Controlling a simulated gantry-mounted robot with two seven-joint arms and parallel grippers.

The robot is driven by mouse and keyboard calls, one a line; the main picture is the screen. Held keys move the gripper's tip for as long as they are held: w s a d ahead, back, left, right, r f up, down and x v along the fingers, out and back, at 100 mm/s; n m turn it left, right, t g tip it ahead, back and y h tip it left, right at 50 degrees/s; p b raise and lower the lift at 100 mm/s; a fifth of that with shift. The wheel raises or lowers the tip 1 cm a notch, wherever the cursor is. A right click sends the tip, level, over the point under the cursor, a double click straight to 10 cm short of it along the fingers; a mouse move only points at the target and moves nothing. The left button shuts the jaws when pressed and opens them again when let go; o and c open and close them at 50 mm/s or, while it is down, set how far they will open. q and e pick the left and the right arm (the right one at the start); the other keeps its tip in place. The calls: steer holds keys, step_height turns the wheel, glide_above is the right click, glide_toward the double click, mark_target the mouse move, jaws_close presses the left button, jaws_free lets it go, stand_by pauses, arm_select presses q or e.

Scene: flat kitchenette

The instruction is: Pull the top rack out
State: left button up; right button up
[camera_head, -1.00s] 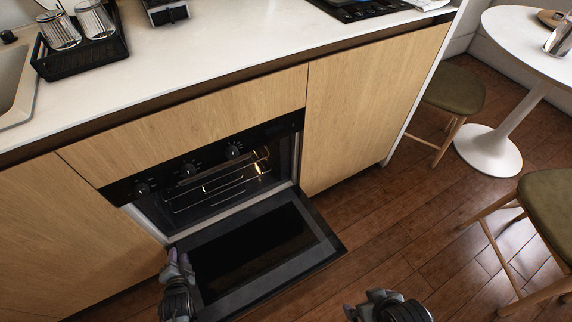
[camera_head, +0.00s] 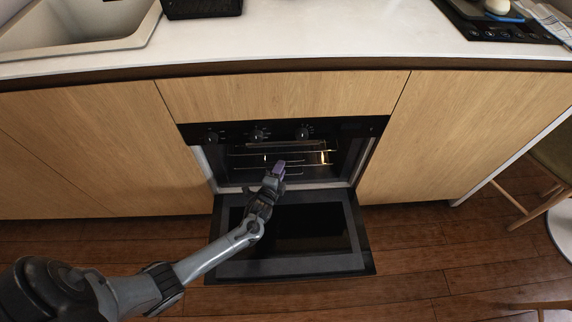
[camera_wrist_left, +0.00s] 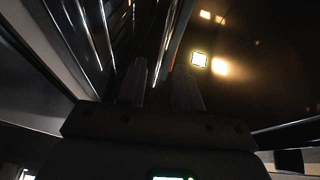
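The oven (camera_head: 350,150) is open, its door (camera_head: 335,262) folded down flat. Thin metal bars of the top rack (camera_head: 242,154) run across the upper part of the lit cavity; a lower set of bars is partly hidden by my gripper. My left gripper (camera_head: 279,168) reaches over the door to the cavity mouth, just below and in front of the top rack. In the left wrist view its two fingers (camera_wrist_left: 159,68) stand apart with nothing clearly between them, and rack bars (camera_wrist_left: 108,35) run close by on the left. Contact cannot be told. My right gripper is out of view.
The control knobs (camera_head: 258,135) sit just above the opening. Wooden cabinet fronts (camera_head: 455,130) flank the oven, under a white counter (camera_head: 330,45). A stool (camera_head: 553,160) stands at the far right. The floor (camera_head: 420,255) right of the door is clear.

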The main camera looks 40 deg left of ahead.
arm_select(q)
steer(key=shift+b+x, duration=1.2)
steer(key=shift+x, duration=1.4)
jaws_close()
